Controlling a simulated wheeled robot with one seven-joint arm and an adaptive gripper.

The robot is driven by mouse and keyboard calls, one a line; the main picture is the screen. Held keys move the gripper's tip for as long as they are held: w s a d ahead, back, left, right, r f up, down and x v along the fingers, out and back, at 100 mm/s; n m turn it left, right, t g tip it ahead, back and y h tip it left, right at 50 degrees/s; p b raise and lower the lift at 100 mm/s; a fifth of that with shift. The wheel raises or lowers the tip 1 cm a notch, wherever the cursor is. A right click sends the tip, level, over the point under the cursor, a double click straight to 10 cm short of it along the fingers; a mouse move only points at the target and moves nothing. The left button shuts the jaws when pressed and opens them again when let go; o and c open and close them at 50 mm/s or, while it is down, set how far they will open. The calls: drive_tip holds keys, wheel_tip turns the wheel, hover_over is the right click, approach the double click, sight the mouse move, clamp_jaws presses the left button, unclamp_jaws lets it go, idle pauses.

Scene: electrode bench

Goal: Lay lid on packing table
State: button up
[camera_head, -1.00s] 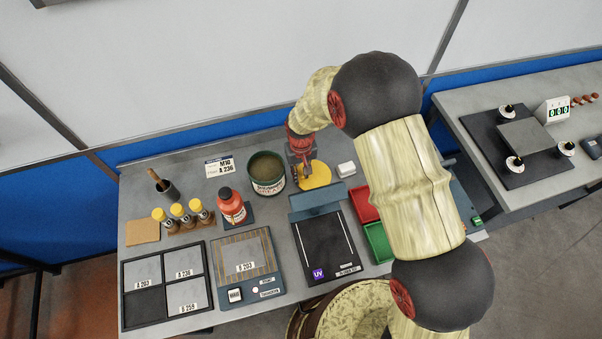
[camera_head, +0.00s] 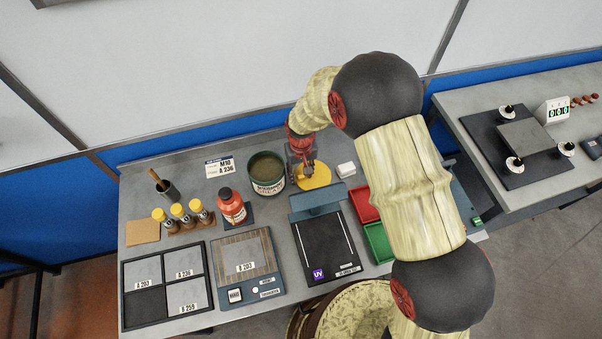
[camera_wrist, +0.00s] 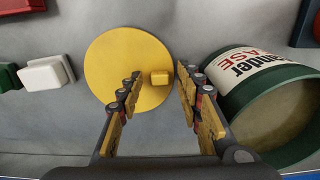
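The lid is a flat yellow disc with a small square knob. It lies flat on the grey packing table (camera_head: 139,207), right of the green can (camera_head: 267,173), in the head view (camera_head: 319,179). The wrist view shows the lid (camera_wrist: 115,55) nearly whole, with its knob (camera_wrist: 160,77) near the right edge of the disc. My gripper (camera_wrist: 158,75) is open, its fingers apart with the knob between them and clear space on both sides. In the head view my gripper (camera_head: 309,172) is over the lid and hides its back part.
The open can (camera_wrist: 275,115) stands close by on the right in the wrist view. A white block (camera_head: 346,169) is beside the lid. A black UV unit (camera_head: 324,248), red tray (camera_head: 363,204) and green tray (camera_head: 377,242) are in front. An orange bottle (camera_head: 231,207) stands left.

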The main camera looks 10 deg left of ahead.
wheel_tip(320, 180, up, 12)
drive_tip(key=p, duration=0.1)
drive_tip(key=shift+p, duration=0.35)
drive_tip(key=s+d+r+m+t, duration=0.1)
drive_tip(key=s+d+r, duration=0.1)
drive_tip(key=d+r, duration=0.7)
drive_tip(key=s+d+r+m+t, duration=0.1)
drive_tip(key=s+d+r, duration=0.1)
drive_tip(key=d+r, duration=0.75)
drive_tip(key=s+d+r+m+t, duration=0.1)
drive_tip(key=s+d+r, duration=0.4)
drive_tip(key=s, duration=0.3)
drive_tip(key=s+d+r+m+t, duration=0.2)
drive_tip(key=s+d+r, duration=0.2)
drive_tip(key=s, duration=0.5)
drive_tip(key=shift+d+r+t, duration=0.3)
drive_tip(key=shift+d+r, duration=0.1)
drive_tip(key=shift+r, duration=0.4)
drive_tip(key=shift+w, duration=0.1)
